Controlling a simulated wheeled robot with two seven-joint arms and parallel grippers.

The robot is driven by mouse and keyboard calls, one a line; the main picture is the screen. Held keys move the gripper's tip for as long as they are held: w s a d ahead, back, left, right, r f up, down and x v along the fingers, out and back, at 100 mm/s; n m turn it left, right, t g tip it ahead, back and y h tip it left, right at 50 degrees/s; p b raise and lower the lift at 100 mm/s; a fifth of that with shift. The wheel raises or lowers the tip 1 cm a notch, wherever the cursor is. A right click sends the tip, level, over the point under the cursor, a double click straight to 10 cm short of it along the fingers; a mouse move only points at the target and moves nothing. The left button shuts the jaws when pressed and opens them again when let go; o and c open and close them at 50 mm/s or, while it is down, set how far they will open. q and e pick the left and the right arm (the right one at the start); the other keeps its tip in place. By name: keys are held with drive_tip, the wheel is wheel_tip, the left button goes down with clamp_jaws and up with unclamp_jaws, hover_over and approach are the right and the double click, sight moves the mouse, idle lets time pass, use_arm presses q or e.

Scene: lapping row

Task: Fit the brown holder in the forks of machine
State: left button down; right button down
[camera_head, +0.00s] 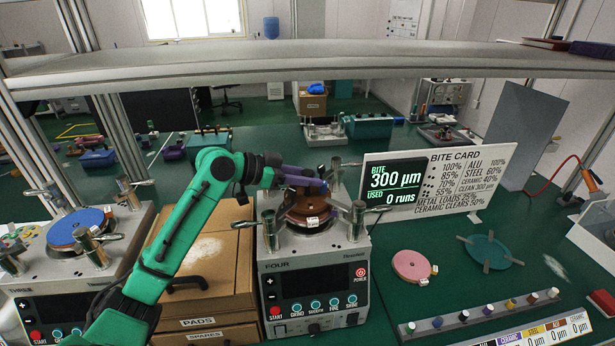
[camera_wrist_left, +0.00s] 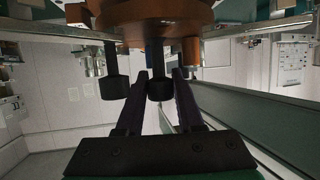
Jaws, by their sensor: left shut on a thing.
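The brown holder (camera_head: 303,212) is a round disc with a white tag, above the round plate of the machine marked FOUR (camera_head: 315,262). It also fills the top of the left wrist view (camera_wrist_left: 165,18). Metal posts with forks (camera_head: 268,228) stand around it; I cannot tell whether it is seated in them or just above. My left gripper (camera_head: 318,184) reaches in from the left over the machine. Its purple fingers, seen in the left wrist view (camera_wrist_left: 160,78), are shut at a dark knob under the disc's edge there. My right gripper is not in view.
The bite card (camera_head: 437,180) stands behind right. A pink disc (camera_head: 411,265), a teal disc (camera_head: 489,252) and a rack of knobs (camera_head: 480,314) lie right. A shelf (camera_head: 300,62) crosses above.

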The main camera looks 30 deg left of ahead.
use_arm(q)
drive_tip(key=shift+f+b, duration=0.45)
drive_tip(key=shift+f, duration=0.2)
drive_tip(key=shift+c, duration=2.3)
unclamp_jaws()
drive_tip(key=shift+f, duration=0.1)
drive_tip(key=shift+s+a, duration=0.15)
drive_tip(key=shift+s, duration=0.05)
drive_tip(key=b+v, duration=0.5)
drive_tip(key=v, duration=0.9)
drive_tip(key=shift+r, duration=0.3)
